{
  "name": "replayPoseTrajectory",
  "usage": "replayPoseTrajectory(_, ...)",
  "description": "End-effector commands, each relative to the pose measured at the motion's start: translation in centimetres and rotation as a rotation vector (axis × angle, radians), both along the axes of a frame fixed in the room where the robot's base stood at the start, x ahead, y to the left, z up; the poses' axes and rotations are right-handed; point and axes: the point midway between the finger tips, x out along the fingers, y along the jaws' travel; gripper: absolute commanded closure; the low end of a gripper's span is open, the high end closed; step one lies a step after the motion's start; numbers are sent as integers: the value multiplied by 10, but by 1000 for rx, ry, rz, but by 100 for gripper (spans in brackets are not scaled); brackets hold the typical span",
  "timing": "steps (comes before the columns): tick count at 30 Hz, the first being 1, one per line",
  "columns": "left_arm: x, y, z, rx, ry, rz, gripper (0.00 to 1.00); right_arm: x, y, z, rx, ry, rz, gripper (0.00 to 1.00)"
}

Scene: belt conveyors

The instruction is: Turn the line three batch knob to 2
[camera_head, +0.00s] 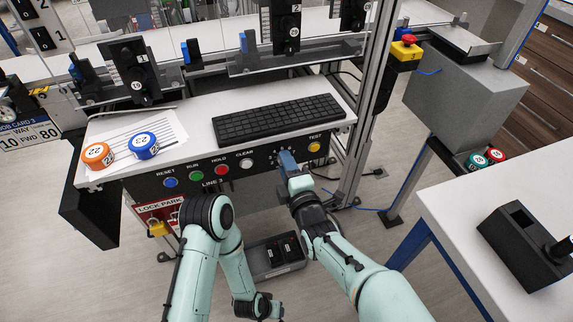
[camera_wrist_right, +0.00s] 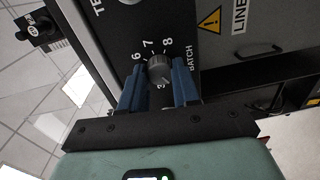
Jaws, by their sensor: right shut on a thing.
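The line three batch knob (camera_wrist_right: 159,70) is a round, dark grey knob on the black control panel (camera_head: 235,165). In the wrist view the numbers 6, 7 and 8 show around it with the word BATCH beside it. The other numbers are mostly hidden, and I cannot tell which number it points to. My right gripper (camera_wrist_right: 158,82) is shut on the knob, one blue finger on each side. In the head view the right gripper (camera_head: 288,165) is at the panel's right part and hides the knob. My left arm hangs folded in front of the panel; its gripper is not visible.
Reset, run, hold and clear buttons sit left of the knob, and a yellow test button (camera_head: 314,146) sits above right. A keyboard (camera_head: 279,117), an orange roll (camera_head: 98,155) and a blue roll (camera_head: 144,145) lie on the shelf above. A grey bin (camera_head: 262,262) stands below.

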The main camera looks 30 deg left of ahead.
Motion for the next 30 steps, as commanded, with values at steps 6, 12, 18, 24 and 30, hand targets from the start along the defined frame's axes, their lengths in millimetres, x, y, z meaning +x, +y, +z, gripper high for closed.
replayPoseTrajectory(6, 0, 0, 0, 0, 0, 0, 57, 1, -1, -1, -2, 1, -1, 44)
replayPoseTrajectory(12, 0, 0, 0, 0, 0, 0, 57, 0, -1, 0, -1, 1, 0, 44)
replayPoseTrajectory(18, 4, -1, 5, 1, -13, -1, 57, -10, -12, 2, 0, 1, 0, 44)
replayPoseTrajectory(24, 13, -2, 16, 2, -46, -2, 57, -36, -43, 4, 0, 2, -1, 44)
replayPoseTrajectory(30, 4, -7, 21, -11, -23, -11, 57, -62, -76, 6, -1, 1, -2, 44)
